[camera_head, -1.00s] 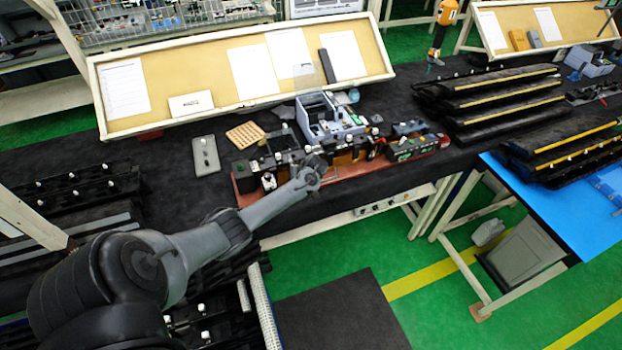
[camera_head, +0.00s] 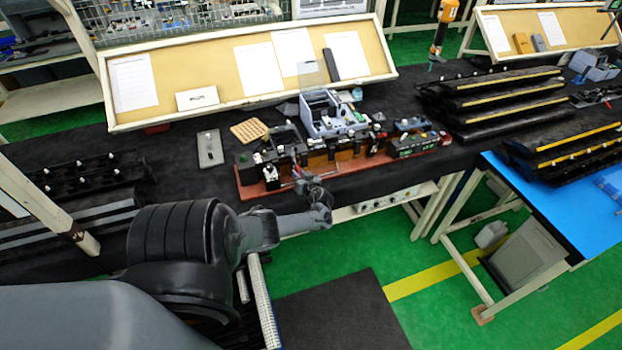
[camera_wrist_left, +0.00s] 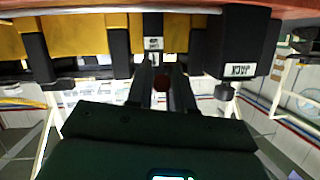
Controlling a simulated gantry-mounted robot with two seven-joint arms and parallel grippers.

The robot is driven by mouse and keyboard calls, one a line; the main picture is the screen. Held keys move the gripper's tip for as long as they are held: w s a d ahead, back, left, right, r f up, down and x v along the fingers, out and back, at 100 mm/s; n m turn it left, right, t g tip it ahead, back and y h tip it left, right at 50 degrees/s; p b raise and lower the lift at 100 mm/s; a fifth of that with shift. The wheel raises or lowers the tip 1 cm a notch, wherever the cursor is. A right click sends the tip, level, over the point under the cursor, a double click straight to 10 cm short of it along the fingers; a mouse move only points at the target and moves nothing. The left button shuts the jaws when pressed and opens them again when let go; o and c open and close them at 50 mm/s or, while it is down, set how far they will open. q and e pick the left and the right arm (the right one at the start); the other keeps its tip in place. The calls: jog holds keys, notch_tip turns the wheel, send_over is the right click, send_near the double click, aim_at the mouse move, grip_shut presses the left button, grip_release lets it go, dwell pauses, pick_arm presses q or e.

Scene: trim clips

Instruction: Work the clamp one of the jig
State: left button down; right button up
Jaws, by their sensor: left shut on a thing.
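The jig (camera_head: 345,169) is a long red-brown base with black blocks along it, standing at the front of the dark bench. My left gripper (camera_head: 299,175) is at the front edge of the jig, left of its middle. My right gripper is out of view.
Black rail stacks (camera_head: 500,95) stand to the right.

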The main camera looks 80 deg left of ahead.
pick_arm(q)
jog(key=shift+f, duration=0.1)
dwell(0.3)
jog(key=c, duration=1.1)
grip_release()
jog(key=shift+w+d+r, duration=0.15)
jog(key=shift+d+r, duration=0.05)
jog(key=shift+d, duration=0.15)
jog(key=p+v, duration=0.2)
jog(key=v, duration=0.8)
